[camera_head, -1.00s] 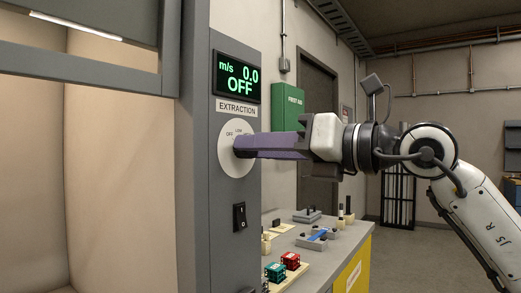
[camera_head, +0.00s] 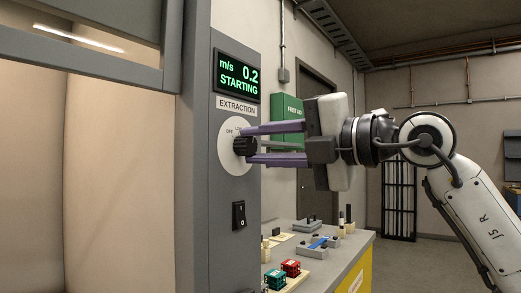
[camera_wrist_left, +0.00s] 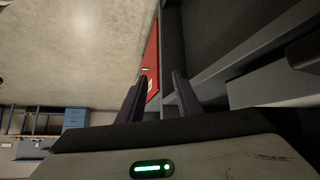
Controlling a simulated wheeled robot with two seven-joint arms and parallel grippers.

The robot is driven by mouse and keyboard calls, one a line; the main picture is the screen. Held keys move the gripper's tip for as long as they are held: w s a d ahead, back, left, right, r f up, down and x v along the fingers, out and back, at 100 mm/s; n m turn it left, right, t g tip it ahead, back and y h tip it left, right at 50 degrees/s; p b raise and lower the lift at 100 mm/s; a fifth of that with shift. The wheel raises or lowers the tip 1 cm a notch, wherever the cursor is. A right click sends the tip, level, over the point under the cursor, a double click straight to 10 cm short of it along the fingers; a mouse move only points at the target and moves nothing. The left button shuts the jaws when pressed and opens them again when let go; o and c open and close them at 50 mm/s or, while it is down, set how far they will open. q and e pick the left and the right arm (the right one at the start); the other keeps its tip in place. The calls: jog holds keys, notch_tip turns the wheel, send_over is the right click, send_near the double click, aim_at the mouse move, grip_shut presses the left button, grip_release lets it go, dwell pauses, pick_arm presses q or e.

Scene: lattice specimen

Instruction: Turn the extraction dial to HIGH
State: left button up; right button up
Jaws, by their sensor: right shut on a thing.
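The extraction dial has a black knob (camera_head: 244,146) on a round white plate (camera_head: 228,160), set in a grey panel. OFF shows on the plate; the other labels are partly covered. The display (camera_head: 238,78) above reads 0.2 m/s STARTING. My right gripper (camera_head: 248,145) comes in from the right with its purple fingers above and below the knob, shut on it. Where the knob points is too small to tell. In the left wrist view my left gripper (camera_wrist_left: 160,88) has its two fingers apart with nothing between them.
A black rocker switch (camera_head: 239,214) sits below the dial. A bench (camera_head: 350,262) at the lower right holds red and teal blocks (camera_head: 290,267) and small fixtures. A green first aid box (camera_head: 287,115) hangs behind my right gripper. A red object (camera_wrist_left: 151,62) lies beyond my left fingers.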

jog(key=m, duration=0.3)
jog(key=shift+f+b, duration=0.15)
jog(key=shift+b, duration=0.25)
jog(key=shift+m, duration=1.4)
jog(key=o, duration=1.1)
jog(key=shift+c, duration=0.2)
jog(key=b+v, duration=0.1)
jog(key=v, duration=0.9)
jog(key=shift+d+b, duration=0.15)
jog(key=shift+b, duration=0.2)
